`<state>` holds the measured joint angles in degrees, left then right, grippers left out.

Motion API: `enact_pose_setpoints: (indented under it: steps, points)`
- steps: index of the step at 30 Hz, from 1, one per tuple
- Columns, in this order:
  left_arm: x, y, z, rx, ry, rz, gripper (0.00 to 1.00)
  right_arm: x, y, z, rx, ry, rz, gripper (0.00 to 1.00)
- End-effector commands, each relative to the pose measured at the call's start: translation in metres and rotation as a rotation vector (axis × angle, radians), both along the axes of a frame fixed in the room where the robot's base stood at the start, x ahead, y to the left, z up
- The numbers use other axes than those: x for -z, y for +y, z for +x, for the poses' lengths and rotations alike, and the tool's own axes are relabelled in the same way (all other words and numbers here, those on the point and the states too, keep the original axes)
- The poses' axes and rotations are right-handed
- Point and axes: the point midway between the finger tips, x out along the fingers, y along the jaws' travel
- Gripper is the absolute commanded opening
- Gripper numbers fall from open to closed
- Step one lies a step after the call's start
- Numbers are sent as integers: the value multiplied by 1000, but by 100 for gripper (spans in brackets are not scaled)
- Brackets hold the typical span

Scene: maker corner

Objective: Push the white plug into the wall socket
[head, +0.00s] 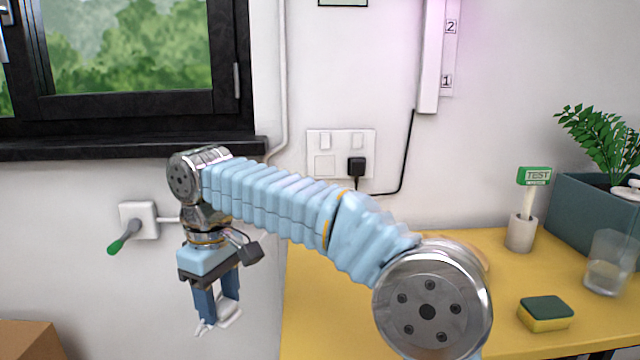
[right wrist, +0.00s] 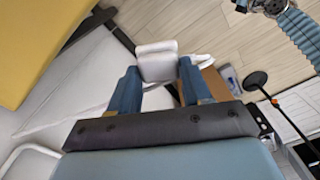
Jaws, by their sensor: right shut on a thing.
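My right gripper (head: 216,322) hangs pointing down in front of the wall, left of the yellow table. It is shut on the white plug (head: 230,314), which also shows between the fingers in the right wrist view (right wrist: 157,63). The plug is apart from the wall. The wall socket (head: 323,166) is a white double plate above and right of the gripper. A black plug (head: 356,167) sits in its right half; the left half looks empty. Its details are too small to make out.
A white wall box with a green-handled lever (head: 124,240) is left of my right wrist. A cardboard box (head: 30,340) stands lower left.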

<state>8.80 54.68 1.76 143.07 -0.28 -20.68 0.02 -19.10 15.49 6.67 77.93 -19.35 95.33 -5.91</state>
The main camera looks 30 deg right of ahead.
Motion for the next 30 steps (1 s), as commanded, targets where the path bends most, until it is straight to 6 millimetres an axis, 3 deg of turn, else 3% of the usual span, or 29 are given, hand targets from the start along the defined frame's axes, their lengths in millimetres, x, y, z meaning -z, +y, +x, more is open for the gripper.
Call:
enact_pose_setpoints:
  steps: [6, 9, 13, 18, 30]
  points:
    - [0, 0, 0, 0, 0, 0, 43, 95, -21, 76, 274, 9, -6, 21]
    - [0, 0, 0, 0, 0, 0, 43, 135, -33, 100, 383, 8, -6, 21]
    - [0, 0, 0, 0, 0, 0, 43, 172, -47, 120, 482, 3, -8, 21]
    - [0, 0, 0, 0, 0, 0, 43, 195, -56, 131, 541, 0, -9, 21]
    - [0, 0, 0, 0, 0, 0, 43, 197, -57, 131, 547, -1, -10, 21]
